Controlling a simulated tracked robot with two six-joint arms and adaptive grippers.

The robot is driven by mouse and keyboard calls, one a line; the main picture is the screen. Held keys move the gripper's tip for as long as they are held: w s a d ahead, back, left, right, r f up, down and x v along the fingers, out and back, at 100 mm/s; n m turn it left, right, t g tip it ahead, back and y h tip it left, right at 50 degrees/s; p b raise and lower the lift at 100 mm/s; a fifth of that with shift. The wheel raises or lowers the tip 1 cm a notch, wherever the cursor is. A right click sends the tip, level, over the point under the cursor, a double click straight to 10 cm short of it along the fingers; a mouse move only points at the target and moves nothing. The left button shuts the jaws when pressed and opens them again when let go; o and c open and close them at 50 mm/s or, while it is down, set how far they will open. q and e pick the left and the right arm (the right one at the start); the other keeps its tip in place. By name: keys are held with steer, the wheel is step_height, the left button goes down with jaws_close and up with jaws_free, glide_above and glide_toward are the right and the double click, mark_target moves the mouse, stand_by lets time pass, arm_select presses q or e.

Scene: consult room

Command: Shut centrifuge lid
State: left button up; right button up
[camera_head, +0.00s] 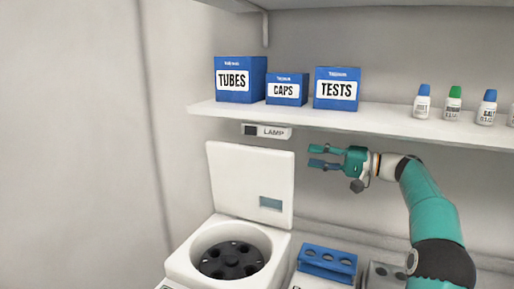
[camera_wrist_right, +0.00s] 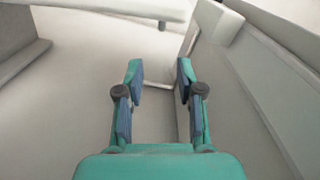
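The white centrifuge (camera_head: 185,262) stands at the lower left of the head view, with a dark round rotor (camera_head: 231,262) in its open bowl. Its lid (camera_head: 240,180) stands up, open, hinged at the back. My right gripper (camera_head: 311,156) is just right of the lid's upper edge, apart from it, with its fingers pointing left. The fingers are spread and nothing is between them. The right wrist view shows the same open gripper (camera_wrist_right: 158,75), with a pale panel, likely the lid (camera_wrist_right: 205,60), ahead and to the right. My left gripper is not in view.
A shelf (camera_head: 380,122) above holds blue boxes marked TUBES (camera_head: 240,65), CAPS (camera_head: 287,77) and TESTS (camera_head: 337,73), plus several small bottles (camera_head: 453,104). A lamp switch (camera_head: 266,131) sits under the shelf. A blue rack (camera_head: 327,260) stands right of the centrifuge.

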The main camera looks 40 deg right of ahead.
mark_target(262, 149)
steer(key=p+x, duration=0.5)
steer(key=x, duration=1)
steer(key=shift+w+a, duration=0.3)
steer(key=shift+w, duration=0.05)
steer(key=c, duration=0.7)
steer(key=shift+f, duration=0.1)
jaws_close()
